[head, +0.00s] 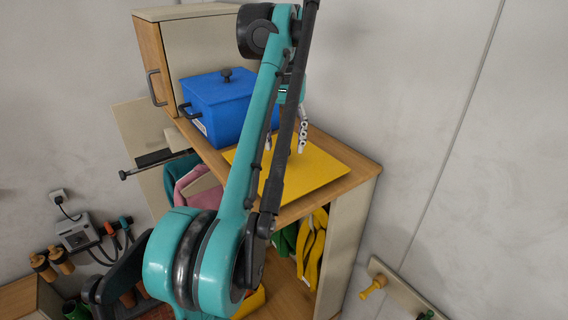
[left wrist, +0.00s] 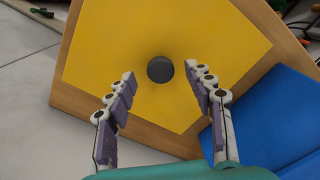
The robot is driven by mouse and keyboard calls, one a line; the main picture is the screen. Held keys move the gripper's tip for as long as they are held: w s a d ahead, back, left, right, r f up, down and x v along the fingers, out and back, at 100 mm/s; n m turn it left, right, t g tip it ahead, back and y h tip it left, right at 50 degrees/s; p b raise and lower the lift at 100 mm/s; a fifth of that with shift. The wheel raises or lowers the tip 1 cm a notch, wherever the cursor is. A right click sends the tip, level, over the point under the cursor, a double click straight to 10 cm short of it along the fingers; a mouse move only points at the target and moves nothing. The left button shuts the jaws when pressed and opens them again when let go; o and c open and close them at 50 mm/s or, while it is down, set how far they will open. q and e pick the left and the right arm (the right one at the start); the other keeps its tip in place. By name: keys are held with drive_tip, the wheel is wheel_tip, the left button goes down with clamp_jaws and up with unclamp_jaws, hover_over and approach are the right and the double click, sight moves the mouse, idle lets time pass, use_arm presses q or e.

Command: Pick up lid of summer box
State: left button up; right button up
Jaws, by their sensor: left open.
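A flat yellow lid (head: 323,173) lies on the wooden top of a cabinet. In the left wrist view the yellow lid (left wrist: 215,35) fills the middle, with a round dark knob (left wrist: 160,69) at its centre. My left gripper (head: 284,148) is over the lid, and its fingers are open and empty. In the left wrist view the left gripper (left wrist: 159,72) has one finger on each side of the knob, apart from it. My arm hides the knob and part of the lid in the head view. My right gripper is not in view.
A blue box (head: 218,105) with a dark-knobbed lid and side handles stands behind the yellow lid. A taller cabinet (head: 152,60) stands behind it. Clothes (head: 312,245) hang below the wooden top (head: 357,164). A wall rail with pegs (head: 400,290) is at lower right.

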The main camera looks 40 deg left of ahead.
sight(284, 158)
use_arm(q)
drive_tip(key=shift+a+f, duration=0.2)
drive_tip(key=shift+f, duration=0.9)
drive_tip(key=shift+s+d+f, duration=0.1)
drive_tip(key=shift+d+f, duration=0.05)
drive_tip(key=shift+f, duration=0.05)
drive_tip(key=shift+s+d, duration=0.2)
drive_tip(key=shift+w, duration=0.1)
drive_tip(key=shift+w+a+f, duration=0.15)
drive_tip(key=shift+a, duration=0.05)
drive_tip(key=c, duration=1)
clamp_jaws()
drive_tip(key=shift+d, duration=0.1)
